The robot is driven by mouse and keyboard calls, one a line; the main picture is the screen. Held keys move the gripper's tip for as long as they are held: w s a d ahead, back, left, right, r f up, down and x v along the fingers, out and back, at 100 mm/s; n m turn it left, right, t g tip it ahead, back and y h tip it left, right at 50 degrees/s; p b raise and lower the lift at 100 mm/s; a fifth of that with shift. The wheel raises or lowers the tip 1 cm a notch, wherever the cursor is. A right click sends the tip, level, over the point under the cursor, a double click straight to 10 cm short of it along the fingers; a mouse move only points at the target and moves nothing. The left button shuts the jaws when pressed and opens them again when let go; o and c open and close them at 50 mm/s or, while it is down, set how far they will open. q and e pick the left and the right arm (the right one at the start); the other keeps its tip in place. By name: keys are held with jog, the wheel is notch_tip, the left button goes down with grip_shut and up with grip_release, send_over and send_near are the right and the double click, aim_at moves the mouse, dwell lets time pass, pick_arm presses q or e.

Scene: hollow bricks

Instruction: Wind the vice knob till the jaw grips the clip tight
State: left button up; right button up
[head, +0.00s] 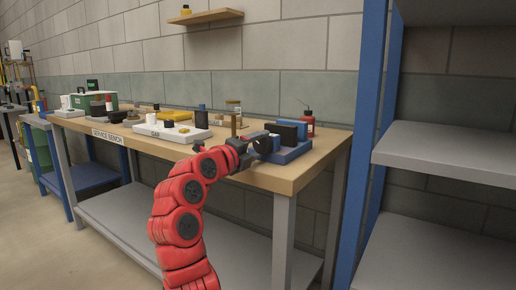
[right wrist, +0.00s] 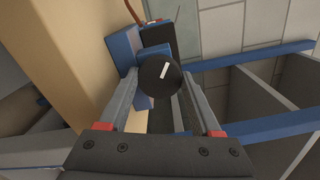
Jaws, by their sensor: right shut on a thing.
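The blue vice (head: 290,155) stands at the right front corner of the wooden bench, with a dark block (head: 286,132) on it. My right gripper (head: 262,143) is at the vice's left end. In the right wrist view it is shut on the round black knob (right wrist: 160,75), one finger on each side. A white mark on the knob's face tilts slightly right of upright. Behind the knob the vice (right wrist: 124,45) shows blue parts and a dark block (right wrist: 156,35). I cannot make out the clip or whether the jaw touches it. My left gripper is not in view.
A blue post (head: 375,110) with grey shelves (head: 450,150) stands close on the right.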

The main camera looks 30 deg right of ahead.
jog(key=shift+m, duration=1.1)
jog(key=o, duration=1.4)
jog(key=shift+c, duration=0.2)
